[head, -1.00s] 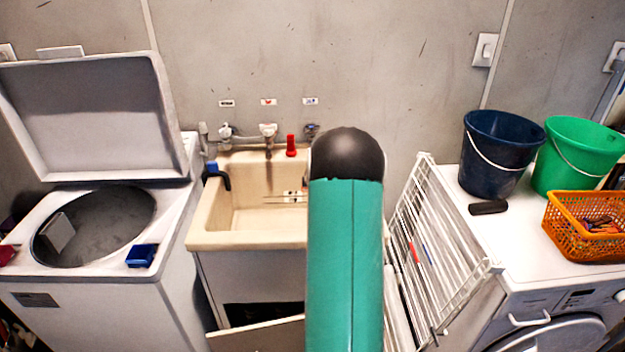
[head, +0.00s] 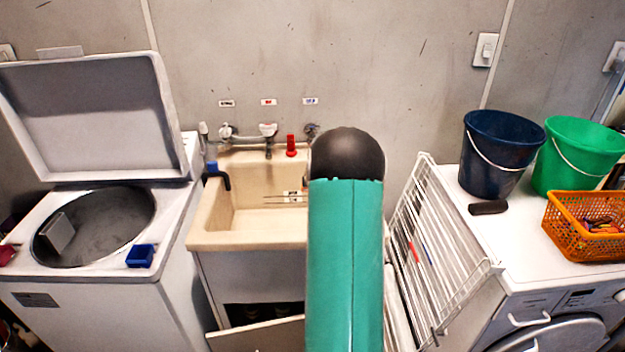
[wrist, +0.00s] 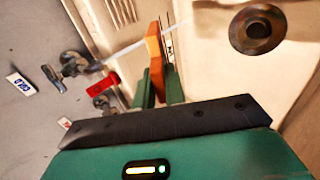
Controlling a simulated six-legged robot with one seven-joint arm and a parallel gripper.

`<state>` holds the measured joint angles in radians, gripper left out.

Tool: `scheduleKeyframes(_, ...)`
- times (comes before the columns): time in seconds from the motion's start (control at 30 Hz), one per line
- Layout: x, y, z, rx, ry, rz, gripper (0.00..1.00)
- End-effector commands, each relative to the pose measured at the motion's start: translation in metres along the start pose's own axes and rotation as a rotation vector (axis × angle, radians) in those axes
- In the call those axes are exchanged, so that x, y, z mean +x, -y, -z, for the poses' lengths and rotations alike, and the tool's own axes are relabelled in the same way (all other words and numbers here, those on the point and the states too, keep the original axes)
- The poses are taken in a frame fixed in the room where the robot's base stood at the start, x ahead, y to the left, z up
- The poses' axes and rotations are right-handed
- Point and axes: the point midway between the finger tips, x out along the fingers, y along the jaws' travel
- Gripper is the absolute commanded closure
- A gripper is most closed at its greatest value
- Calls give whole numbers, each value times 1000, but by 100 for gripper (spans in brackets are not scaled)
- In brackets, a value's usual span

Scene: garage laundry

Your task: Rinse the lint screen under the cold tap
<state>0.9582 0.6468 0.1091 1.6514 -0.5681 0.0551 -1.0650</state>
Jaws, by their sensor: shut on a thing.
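My gripper (wrist: 158,80) is shut on the lint screen (wrist: 153,46), seen nearly edge-on as an orange strip in the wrist view. It is over the pale sink (wrist: 215,65), with the drain (wrist: 257,30) to the right. The cold tap (wrist: 72,65) is at the left, by its COLD label (wrist: 18,84). A thin pale streak, like running water, runs from the tap past or onto the screen; I cannot tell whether it wets the mesh. In the head view my arm hides the gripper, the screen and part of the sink (head: 220,241).
A red object (head: 291,146) stands among the taps at the sink's back. An open top-loading washer (head: 110,270) is left. A white folding rack (head: 425,250) stands right, beside a machine bearing buckets (head: 492,150) and an orange basket (head: 570,232).

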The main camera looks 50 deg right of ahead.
Motion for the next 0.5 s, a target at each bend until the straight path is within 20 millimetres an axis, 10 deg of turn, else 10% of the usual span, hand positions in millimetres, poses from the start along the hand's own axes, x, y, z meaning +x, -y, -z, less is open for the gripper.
scheduleKeyframes(0.5, -40, -19, -1, 1, 0, -2, 100)
